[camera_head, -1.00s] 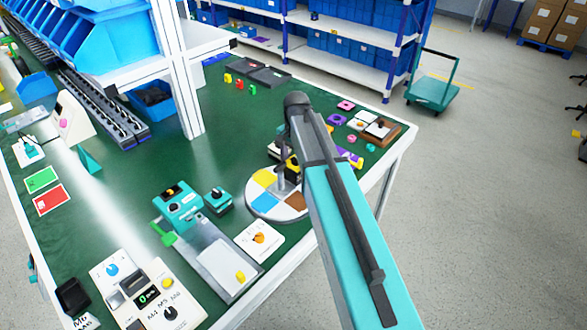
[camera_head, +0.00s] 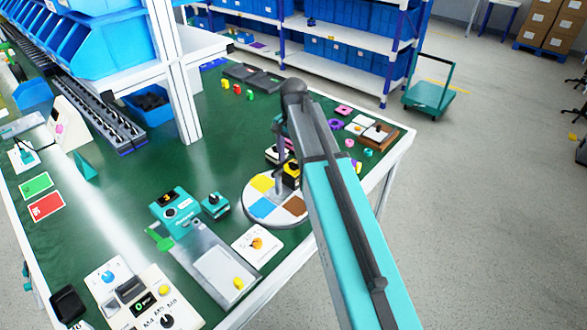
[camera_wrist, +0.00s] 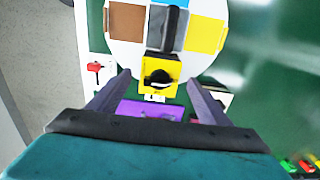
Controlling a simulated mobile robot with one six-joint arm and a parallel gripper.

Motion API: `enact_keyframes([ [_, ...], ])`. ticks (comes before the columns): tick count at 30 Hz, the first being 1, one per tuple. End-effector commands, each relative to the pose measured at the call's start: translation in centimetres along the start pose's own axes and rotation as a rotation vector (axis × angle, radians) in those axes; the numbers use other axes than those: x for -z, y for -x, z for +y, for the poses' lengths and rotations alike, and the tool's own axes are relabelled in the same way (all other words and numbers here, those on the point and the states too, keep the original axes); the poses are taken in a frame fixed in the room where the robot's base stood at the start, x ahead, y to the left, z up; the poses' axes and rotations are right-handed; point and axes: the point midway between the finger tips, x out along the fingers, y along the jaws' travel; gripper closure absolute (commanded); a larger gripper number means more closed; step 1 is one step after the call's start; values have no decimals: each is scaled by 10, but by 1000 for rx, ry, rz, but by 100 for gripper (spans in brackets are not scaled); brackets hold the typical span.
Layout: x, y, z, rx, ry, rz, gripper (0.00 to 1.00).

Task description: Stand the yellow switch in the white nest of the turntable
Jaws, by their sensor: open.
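The yellow switch (camera_wrist: 158,76) is a yellow block with a black knob. In the wrist view it stands between the finger tips of my gripper (camera_wrist: 159,82), which is open with a gap on both sides. In the head view the switch (camera_head: 291,173) is at the far edge of the turntable, partly hidden by my arm. The round turntable (camera_head: 247,208) has a white rim, a grey centre post and yellow, blue and brown squares; it also shows in the wrist view (camera_wrist: 115,55). I cannot clearly make out the white nest.
A purple part (camera_wrist: 150,108) lies near the switch, between my fingers. A white card with a red knob (camera_wrist: 96,68) lies to the left. A teal device (camera_head: 172,210) and a white card with an orange knob (camera_head: 257,243) stand near the turntable in the head view.

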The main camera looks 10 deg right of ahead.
Motion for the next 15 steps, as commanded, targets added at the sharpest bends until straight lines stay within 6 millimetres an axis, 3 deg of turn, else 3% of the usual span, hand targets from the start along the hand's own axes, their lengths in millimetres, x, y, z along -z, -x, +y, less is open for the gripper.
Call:
enact_keyframes([
  [15, 0, 62, 0, 2, 0, 1, 28],
])
